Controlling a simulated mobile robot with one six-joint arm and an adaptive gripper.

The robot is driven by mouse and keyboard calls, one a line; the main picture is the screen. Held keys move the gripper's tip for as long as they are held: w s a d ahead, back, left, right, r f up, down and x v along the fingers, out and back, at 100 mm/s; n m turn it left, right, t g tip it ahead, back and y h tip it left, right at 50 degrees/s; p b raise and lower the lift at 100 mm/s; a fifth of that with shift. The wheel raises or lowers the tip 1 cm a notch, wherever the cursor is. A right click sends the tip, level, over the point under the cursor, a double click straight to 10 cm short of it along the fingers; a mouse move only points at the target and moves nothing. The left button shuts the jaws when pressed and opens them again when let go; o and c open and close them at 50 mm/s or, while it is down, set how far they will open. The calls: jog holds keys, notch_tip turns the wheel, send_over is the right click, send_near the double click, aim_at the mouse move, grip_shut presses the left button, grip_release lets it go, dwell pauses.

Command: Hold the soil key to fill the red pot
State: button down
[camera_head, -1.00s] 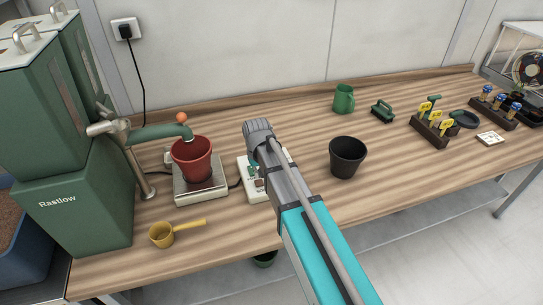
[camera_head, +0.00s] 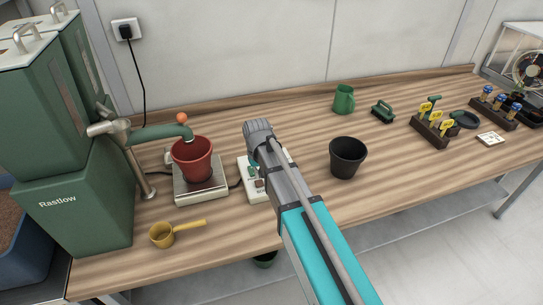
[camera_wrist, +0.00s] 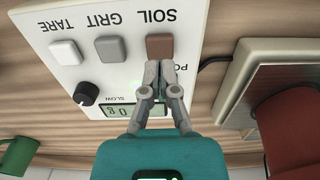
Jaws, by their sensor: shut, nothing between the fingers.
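The red pot (camera_head: 193,160) stands upright on the scale (camera_head: 201,192), below the green spout (camera_head: 160,132). Its side also shows at the right edge of the wrist view (camera_wrist: 292,130). The white control panel (camera_head: 249,187) lies to the right of the scale. In the wrist view its brown soil key (camera_wrist: 160,46) sits beside grey and white keys for grit and tare. My gripper (camera_wrist: 158,66) is shut and empty, its fingertips at the near edge of the soil key. I cannot tell whether they press it. The display (camera_wrist: 122,111) is partly hidden by the fingers.
The green dispenser (camera_head: 85,195) stands at the left. A yellow scoop (camera_head: 163,234) lies in front of the scale. A black pot (camera_head: 347,156) stands right of my arm. A green mug (camera_head: 344,99) and a brush (camera_head: 383,111) are farther back. The front right bench is clear.

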aim_at(259, 182)
jog(key=shift+f+b, duration=1.55)
jog(key=shift+f, duration=0.05)
jog(key=shift+r, duration=0.15)
notch_tip(259, 182, up, 5)
jog(key=p, duration=0.5)
dwell(0.3)
dwell(1.0)
